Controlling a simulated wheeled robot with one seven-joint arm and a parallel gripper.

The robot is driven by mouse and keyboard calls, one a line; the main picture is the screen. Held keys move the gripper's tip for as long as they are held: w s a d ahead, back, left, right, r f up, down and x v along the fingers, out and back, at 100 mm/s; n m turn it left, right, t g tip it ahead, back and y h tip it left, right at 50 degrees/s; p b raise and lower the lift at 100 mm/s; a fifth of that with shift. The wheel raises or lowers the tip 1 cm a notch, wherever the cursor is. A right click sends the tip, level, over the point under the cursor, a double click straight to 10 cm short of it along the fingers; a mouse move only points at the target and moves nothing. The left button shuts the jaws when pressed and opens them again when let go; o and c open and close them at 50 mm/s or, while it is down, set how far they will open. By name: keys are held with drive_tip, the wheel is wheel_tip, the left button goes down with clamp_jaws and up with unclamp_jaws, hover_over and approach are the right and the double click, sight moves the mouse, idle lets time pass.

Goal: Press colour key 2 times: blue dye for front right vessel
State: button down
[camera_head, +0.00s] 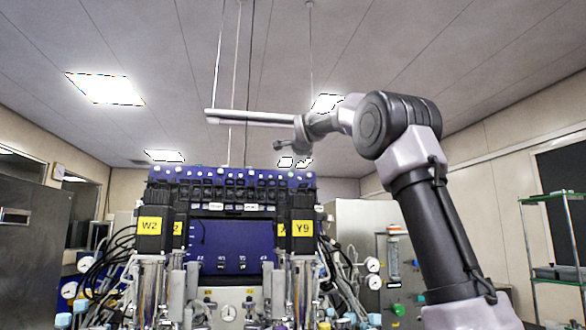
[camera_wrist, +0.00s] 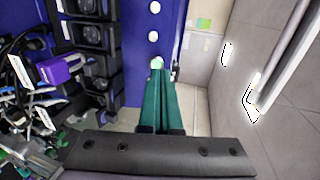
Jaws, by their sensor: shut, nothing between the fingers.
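The blue top panel of the bioreactor unit (camera_head: 240,174) carries a row of small pale round keys; their colours are too small to tell apart. In the wrist view the blue panel (camera_wrist: 140,90) shows white round keys (camera_wrist: 153,37) in a line. My gripper (camera_wrist: 159,70) has long green fingers, shut and empty. Its tips overlap a pale key in that view; I cannot tell whether they touch it. In the head view the end of my arm is above the panel's right part. The front right vessel (camera_head: 303,285) stands below the yellow Y9 label (camera_head: 302,228).
A yellow W2 label (camera_head: 150,226) marks the front left station. Cables and tubing (camera_head: 98,262) crowd both sides. A green shelf rack (camera_head: 553,199) stands far right and a dark metal cabinet (camera_head: 28,255) far left. The space above the panel is mostly open.

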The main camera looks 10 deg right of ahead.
drive_tip(key=v, duration=0.5)
idle(0.6)
drive_tip(key=s+d+f+n+g+y, duration=0.1)
drive_tip(key=s+d+f+n+g, duration=0.15)
drive_tip(key=s+f, duration=0.5)
drive_tip(key=s+d+f+n+g, duration=0.1)
drive_tip(key=s+d+f+n, duration=0.2)
drive_tip(key=s+f, duration=0.5)
drive_tip(key=s+a+f+n+g+y, duration=0.1)
drive_tip(key=s+f+n+g, duration=0.3)
drive_tip(key=s+f, duration=1.8)
drive_tip(key=s+n, duration=0.2)
drive_tip(key=n, duration=0.2)
drive_tip(key=shift+a+f, duration=0.2)
drive_tip(key=shift+a, duration=0.05)
